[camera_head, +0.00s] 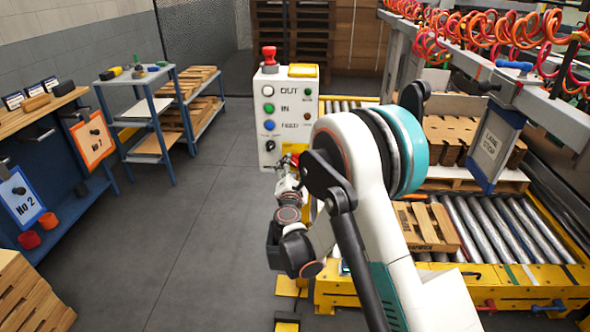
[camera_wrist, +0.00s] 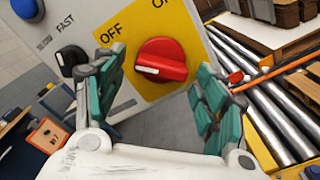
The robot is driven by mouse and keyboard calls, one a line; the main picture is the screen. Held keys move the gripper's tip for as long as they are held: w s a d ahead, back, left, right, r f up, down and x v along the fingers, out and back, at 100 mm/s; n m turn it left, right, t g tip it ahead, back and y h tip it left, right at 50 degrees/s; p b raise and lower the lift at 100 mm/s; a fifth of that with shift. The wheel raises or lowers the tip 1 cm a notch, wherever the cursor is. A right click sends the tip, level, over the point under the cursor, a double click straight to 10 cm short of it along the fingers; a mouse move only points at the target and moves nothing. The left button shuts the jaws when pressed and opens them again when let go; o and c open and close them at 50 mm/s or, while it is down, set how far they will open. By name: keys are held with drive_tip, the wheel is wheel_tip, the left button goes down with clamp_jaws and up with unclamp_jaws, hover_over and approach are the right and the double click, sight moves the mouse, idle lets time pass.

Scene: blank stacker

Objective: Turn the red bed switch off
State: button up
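The red bed switch (camera_wrist: 162,60) is a round rotary knob on a yellow plate (camera_wrist: 128,28) on the control box. In the wrist view its white pointer mark is at its left end, below the word OFF; a second label at the upper right is cut off. My gripper (camera_wrist: 158,92) is open, its teal-padded fingers on either side of the knob and in front of it. No contact is visible. In the head view my gripper (camera_head: 290,165) is at the lower right of the control box (camera_head: 268,110), and my arm hides part of it.
A black selector knob (camera_wrist: 70,58) marked FAST sits left of the yellow plate, close to my left finger. A blue button (camera_wrist: 27,8) is above it. A roller conveyor (camera_wrist: 265,105) runs at the right. Shelves (camera_head: 150,110) stand at the left, with clear floor between.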

drive_tip(key=s, duration=0.7)
drive_tip(key=shift+s, duration=0.25)
drive_tip(key=shift+a, duration=0.1)
